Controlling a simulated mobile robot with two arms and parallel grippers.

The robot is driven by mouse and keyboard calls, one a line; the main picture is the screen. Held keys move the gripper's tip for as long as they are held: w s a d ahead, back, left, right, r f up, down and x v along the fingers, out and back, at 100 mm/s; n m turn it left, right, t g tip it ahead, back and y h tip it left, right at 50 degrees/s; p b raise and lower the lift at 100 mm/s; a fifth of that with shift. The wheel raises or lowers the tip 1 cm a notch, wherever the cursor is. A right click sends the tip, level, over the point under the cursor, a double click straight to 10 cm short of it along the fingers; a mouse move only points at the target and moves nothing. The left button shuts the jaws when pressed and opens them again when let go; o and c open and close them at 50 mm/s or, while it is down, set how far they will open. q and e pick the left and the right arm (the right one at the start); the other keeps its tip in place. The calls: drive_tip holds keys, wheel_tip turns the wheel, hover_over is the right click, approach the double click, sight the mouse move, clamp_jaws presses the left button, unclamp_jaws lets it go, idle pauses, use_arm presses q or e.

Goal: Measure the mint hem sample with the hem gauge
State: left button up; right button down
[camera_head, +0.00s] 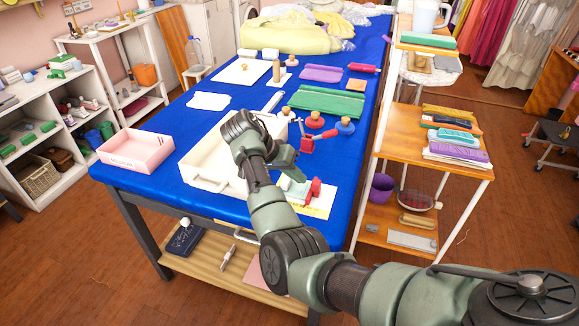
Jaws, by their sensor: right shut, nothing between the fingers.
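My right gripper (243,128) is over the cream tray (206,160) on the blue table, shut with nothing in it. My right arm comes in from the lower right and hides part of the tray. A small pale mint piece (297,190), possibly the hem sample, lies right of my forearm, partly hidden, beside a red object (315,188) on a pale card (321,207). A thin pale strip (273,102) lies beyond the gripper; I cannot tell whether it is the hem gauge. My left gripper is not in view.
A pink box (136,150) stands at the table's left front corner. Several round-knobbed items, one a red one (314,121), and a folded green cloth (327,103) lie beyond the tray. A wooden shelf unit (393,151) stands right of the table. Blue tabletop (338,160) is bare at right.

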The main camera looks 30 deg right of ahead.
sight(319, 184)
drive_tip(key=shift+x, duration=1.05)
drive_tip(key=shift+s+d+p, duration=0.15)
drive_tip(key=shift+s+p, duration=0.05)
drive_tip(key=shift+p, duration=0.2)
drive_tip(key=s+d+p, duration=0.2)
drive_tip(key=p, duration=0.1)
drive_tip(key=shift+s+r, duration=0.15)
drive_tip(key=shift+s+d, duration=0.25)
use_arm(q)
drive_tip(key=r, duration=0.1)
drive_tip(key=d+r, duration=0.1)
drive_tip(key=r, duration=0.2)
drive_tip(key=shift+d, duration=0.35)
use_arm(e)
drive_tip(key=shift+f, duration=0.25)
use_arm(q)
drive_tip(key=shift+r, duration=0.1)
